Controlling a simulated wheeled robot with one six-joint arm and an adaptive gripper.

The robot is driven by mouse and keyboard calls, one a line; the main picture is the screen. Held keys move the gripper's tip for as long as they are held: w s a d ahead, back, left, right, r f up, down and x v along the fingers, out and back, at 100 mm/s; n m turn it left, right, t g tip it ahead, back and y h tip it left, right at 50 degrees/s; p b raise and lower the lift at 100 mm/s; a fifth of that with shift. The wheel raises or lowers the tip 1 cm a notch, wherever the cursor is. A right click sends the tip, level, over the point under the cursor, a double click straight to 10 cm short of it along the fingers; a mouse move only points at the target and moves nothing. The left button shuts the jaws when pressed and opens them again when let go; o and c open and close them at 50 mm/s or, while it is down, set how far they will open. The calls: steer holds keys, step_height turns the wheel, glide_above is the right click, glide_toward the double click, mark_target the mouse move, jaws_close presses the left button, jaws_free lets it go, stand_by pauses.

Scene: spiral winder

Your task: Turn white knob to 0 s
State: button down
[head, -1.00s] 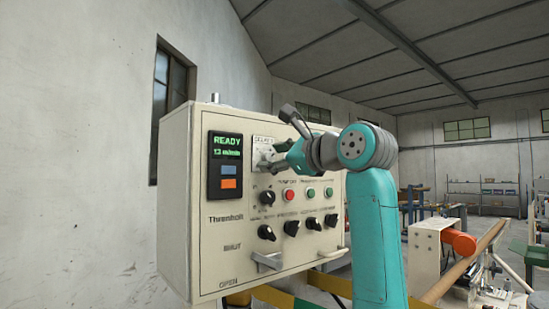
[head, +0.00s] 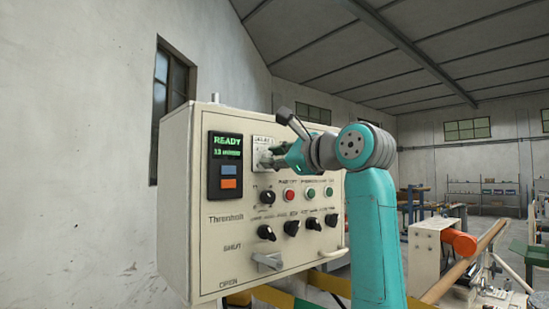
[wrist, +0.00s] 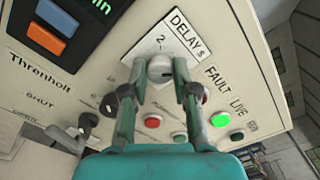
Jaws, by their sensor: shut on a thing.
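The white knob (wrist: 158,69) sits on a pale plate labelled "DELAY s" (wrist: 187,32) on the control panel. A "2" shows above it in the wrist view; the other scale marks are hidden or too small to read. My gripper (wrist: 160,66) is shut on the knob, one finger on each side. In the head view, my gripper (head: 268,158) reaches the plate from the right and mostly covers the knob. I cannot tell which value the knob points to.
The cream panel box (head: 192,225) carries a display (head: 226,146) reading "READY". Below the plate are a black knob (head: 267,197), a red button (head: 289,195), green buttons and several black knobs. A handle (head: 268,261) sticks out at the bottom.

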steer(key=shift+f+n, duration=0.1)
steer(key=shift+n, duration=17.3)
steer(key=c, duration=0.9)
jaws_free()
